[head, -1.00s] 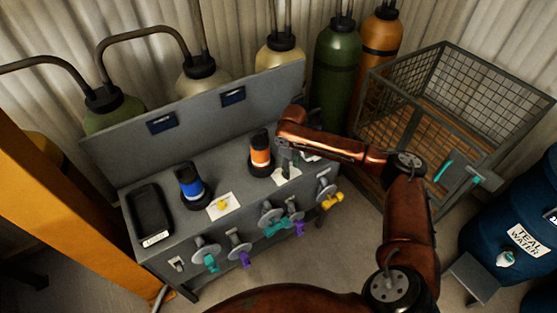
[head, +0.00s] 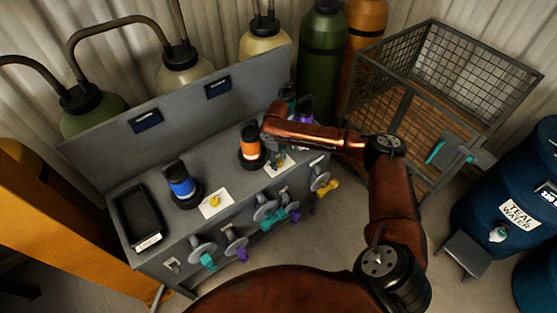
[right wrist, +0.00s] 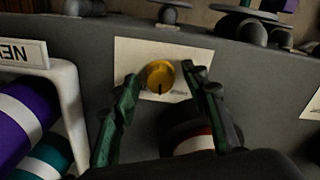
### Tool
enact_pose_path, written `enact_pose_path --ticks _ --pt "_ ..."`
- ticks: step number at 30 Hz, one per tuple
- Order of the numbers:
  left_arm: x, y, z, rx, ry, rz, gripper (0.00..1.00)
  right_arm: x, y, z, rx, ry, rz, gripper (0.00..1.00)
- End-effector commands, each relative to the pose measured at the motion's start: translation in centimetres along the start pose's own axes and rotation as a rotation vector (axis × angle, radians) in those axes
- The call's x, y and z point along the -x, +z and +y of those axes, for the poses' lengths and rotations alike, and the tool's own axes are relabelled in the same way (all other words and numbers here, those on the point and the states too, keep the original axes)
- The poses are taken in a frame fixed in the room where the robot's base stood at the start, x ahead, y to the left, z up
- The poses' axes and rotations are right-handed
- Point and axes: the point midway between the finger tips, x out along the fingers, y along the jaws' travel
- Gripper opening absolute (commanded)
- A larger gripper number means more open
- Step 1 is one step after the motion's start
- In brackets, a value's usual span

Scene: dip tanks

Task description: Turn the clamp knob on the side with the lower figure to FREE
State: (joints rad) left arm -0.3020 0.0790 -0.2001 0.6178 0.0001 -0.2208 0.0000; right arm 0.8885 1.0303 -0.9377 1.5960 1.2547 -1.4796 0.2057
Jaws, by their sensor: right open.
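A grey bench holds two white cards with clamp knobs. The yellow knob (head: 214,201) on the left card (head: 208,209) lies beside a blue-banded cylinder (head: 180,184). The right card is beside an orange-banded cylinder (head: 251,147), partly covered by my right gripper (head: 278,160). In the right wrist view my open right gripper (right wrist: 163,82) has its fingers either side of a yellow knob (right wrist: 160,74) with a dark pointer line; contact cannot be told. The card's lettering is unreadable. Two dark displays, left (head: 146,120) and right (head: 218,87), are on the back panel; their figures are too small to read.
A black tray (head: 120,215) sits at the bench's left end. Several grey handwheels with coloured handles (head: 203,248) stick out along the front. A wire cage (head: 440,85) and a blue drum (head: 510,195) stand to the right. Purple and teal banded items (right wrist: 25,120) lie near my right gripper.

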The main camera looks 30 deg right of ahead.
Motion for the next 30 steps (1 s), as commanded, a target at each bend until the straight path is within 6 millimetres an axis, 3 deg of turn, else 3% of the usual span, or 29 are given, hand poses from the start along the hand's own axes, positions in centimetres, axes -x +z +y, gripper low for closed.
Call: enact_pose_path --ticks 6,24,30 --pt "0.0 -1.6 -0.1 -0.003 -0.001 0.021 0.0 0.0 0.1 0.0 -0.002 0.0 0.0 0.41" --pt "0.0 -0.1 -0.1 0.0 -0.001 0.001 0.0 0.0 0.1 0.0 -0.002 -0.001 0.0 0.01" --pt "0.3 -0.2 -0.1 0.0 -0.001 0.003 0.0 0.1 0.1 0.0 0.009 -0.001 0.0 0.0"
